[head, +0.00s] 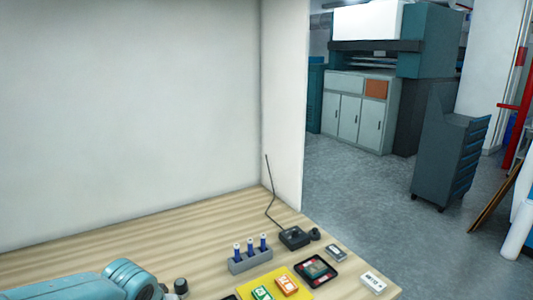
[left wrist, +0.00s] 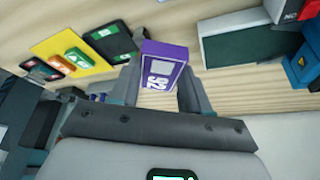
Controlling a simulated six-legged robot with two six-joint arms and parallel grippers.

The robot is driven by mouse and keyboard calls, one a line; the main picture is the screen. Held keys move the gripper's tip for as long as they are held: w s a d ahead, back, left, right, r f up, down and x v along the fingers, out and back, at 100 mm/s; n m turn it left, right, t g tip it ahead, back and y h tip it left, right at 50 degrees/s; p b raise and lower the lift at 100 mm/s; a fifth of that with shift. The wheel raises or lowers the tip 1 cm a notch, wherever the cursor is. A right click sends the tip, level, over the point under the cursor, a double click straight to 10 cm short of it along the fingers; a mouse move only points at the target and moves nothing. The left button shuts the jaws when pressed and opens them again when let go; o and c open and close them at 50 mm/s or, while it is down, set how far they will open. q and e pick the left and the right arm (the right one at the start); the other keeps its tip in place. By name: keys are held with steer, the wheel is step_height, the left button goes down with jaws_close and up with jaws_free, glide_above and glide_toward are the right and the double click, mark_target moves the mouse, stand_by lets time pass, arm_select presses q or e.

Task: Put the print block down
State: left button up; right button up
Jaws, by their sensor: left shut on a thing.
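A purple block with a pale grey panel and white lettering (left wrist: 164,68), which I take to be the print block, is in the left wrist view. My left gripper (left wrist: 161,82) is shut on it, one finger at each side. Wood tabletop shows around the block; I cannot tell whether it touches the table. In the head view, my teal left arm comes in at the bottom left; its gripper and the purple block are out of that picture. My right gripper is in neither view.
A yellow mat (head: 297,279) holds green and orange blocks (head: 286,285). Near it are a black tray (head: 330,263), a grey rack with blue-capped items (head: 250,264), a dark device with a thin rod (head: 294,238) and a white box (head: 373,282). A green-topped tray (left wrist: 243,46) lies right of the block.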

arm_select(q)
steer(key=f, duration=0.1)
steer(key=s+d+f, duration=0.1)
steer(key=f, duration=0.1)
steer(key=shift+s+d, duration=0.35)
steer(key=shift+w+d+r, duration=0.25)
steer(key=shift+w, duration=0.3)
steer(key=shift+s+a+f, duration=0.1)
steer(key=shift+s+a, duration=0.1)
steer(key=shift+s, duration=0.1)
steer(key=shift+w+a+r, duration=0.3)
steer(key=shift+a+r, duration=0.55)
steer(key=shift+r, duration=0.1)
steer(key=w+a+r+n+y, duration=0.1)
steer(key=w+a+r+n, duration=0.2)
steer(key=w+a+r, duration=0.2)
steer(key=w+a+r+n+y+p, duration=0.1)
steer(key=w+a+r, duration=0.4)
steer(key=w, duration=0.5)
steer(key=shift+w+a+r+n+g, duration=0.25)
steer(key=shift+r+n+g, duration=0.15)
steer(key=shift+r+n, duration=0.65)
steer(key=shift+a, duration=0.1)
steer(key=shift+w+a+f, duration=0.15)
steer(key=shift+w+f, duration=0.05)
steer(key=shift+f, duration=0.15)
